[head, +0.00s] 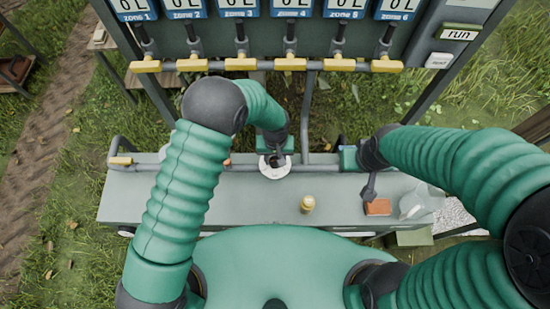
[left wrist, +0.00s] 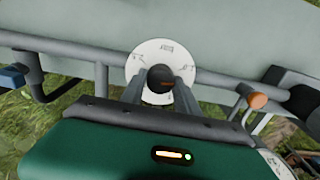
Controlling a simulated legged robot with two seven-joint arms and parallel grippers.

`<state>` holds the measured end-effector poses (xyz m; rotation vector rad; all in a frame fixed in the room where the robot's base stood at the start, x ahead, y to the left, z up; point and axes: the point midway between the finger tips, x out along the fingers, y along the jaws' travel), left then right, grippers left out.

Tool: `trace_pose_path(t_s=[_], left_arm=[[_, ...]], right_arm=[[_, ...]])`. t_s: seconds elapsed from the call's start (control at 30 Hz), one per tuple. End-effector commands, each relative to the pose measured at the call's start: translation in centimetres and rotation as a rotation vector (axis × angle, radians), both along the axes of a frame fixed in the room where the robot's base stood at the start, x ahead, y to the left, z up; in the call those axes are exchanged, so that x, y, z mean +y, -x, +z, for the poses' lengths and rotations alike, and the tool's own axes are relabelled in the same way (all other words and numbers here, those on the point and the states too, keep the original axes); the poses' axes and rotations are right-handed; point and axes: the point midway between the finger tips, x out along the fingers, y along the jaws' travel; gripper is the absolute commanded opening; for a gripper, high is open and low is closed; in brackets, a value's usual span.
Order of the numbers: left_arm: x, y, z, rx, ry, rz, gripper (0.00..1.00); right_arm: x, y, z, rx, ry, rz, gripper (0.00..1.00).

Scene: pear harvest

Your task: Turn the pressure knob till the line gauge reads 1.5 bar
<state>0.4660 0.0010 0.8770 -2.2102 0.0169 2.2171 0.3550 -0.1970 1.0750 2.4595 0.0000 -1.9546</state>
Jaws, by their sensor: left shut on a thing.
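The pressure knob (left wrist: 160,79) is a dark round knob in the middle of a white marked dial plate (left wrist: 149,57) in the left wrist view. My left gripper (left wrist: 160,88) has one finger on each side of the knob and is shut on it. In the head view my left gripper (head: 274,158) reaches down over the white plate (head: 275,172), and the knob is mostly hidden there. Part of another white marked face (left wrist: 274,163), perhaps a gauge, shows at the lower right of the left wrist view; no reading is legible. My right gripper (head: 369,187) is above the bench's right part; its jaw state is unclear.
The grey bench (head: 240,203) holds a small yellow-capped item (head: 307,204), an orange-brown block (head: 378,207) and a clear container (head: 415,205). A pipe (head: 307,110) rises behind. Yellow-handled valves (head: 240,64) line the zone panel. An orange knob (left wrist: 257,101) is near my left gripper.

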Motion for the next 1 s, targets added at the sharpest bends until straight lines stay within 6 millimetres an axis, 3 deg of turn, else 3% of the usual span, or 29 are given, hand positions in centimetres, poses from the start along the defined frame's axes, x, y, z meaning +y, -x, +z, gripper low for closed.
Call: trace_pose_path(t_s=[0.7,1.0], left_arm=[[-0.12,-0.23,0.21,-0.007,0.003,-0.670,0.00],[-0.07,-0.29,0.24,-0.008,0.002,-0.877,0.00]], right_arm=[[0.00,0.00,-1.10,0.000,0.000,0.000,0.36],[0.00,0.00,-1.18,0.000,0.000,0.000,0.36]])
